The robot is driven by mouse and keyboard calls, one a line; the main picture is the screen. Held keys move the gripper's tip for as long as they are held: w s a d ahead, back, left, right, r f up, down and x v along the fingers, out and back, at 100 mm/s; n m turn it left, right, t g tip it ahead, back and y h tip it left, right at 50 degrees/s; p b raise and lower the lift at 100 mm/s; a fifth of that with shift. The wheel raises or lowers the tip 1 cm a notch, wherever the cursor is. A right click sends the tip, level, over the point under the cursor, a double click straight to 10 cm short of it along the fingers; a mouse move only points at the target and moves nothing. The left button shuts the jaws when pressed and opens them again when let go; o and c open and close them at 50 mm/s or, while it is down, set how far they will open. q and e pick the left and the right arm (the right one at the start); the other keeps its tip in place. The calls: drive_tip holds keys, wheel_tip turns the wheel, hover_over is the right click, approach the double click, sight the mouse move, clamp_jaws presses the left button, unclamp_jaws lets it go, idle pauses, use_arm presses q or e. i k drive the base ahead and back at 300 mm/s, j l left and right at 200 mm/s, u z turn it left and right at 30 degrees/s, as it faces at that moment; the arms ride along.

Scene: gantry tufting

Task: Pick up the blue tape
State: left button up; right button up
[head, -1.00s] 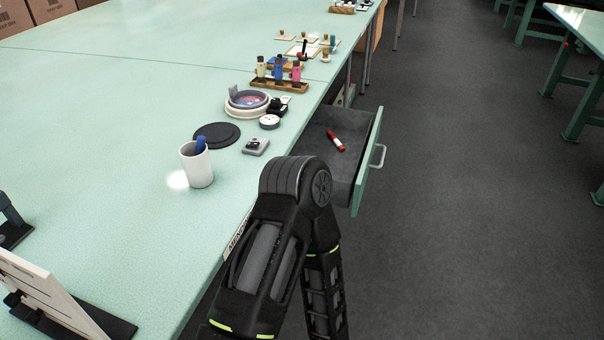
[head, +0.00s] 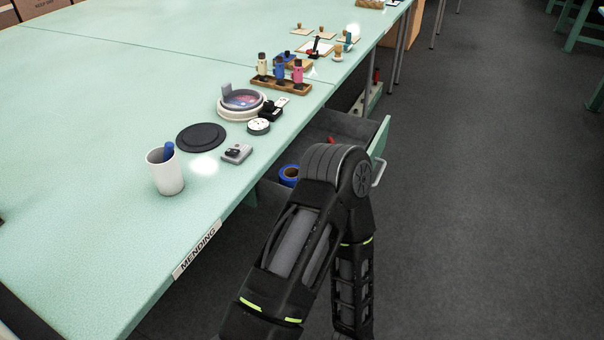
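The blue tape (head: 289,175) is a blue roll inside the open drawer (head: 357,124) under the table edge, in the head view. It shows just left of my dark arm, which covers part of the drawer. A red thing (head: 331,140) lies deeper in the drawer, mostly hidden by the arm. Neither gripper's fingers can be seen; only arm links show, so I cannot tell where the grippers are relative to the tape.
The green table (head: 90,120) carries a white cup (head: 165,172) with a blue object, a black disc (head: 201,137), a small grey device (head: 237,153) and a wooden rack (head: 281,85) of bottles. The drawer's green front (head: 379,150) juts into the aisle. Dark floor (head: 480,200) at right is clear.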

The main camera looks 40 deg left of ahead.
sight(288, 174)
drive_tip(key=u, duration=1.65)
drive_tip(key=i+l+z, duration=0.15)
drive_tip(key=z, duration=0.15)
drive_tip(key=i+l+z, duration=0.25)
drive_tip(key=k+l, duration=0.1)
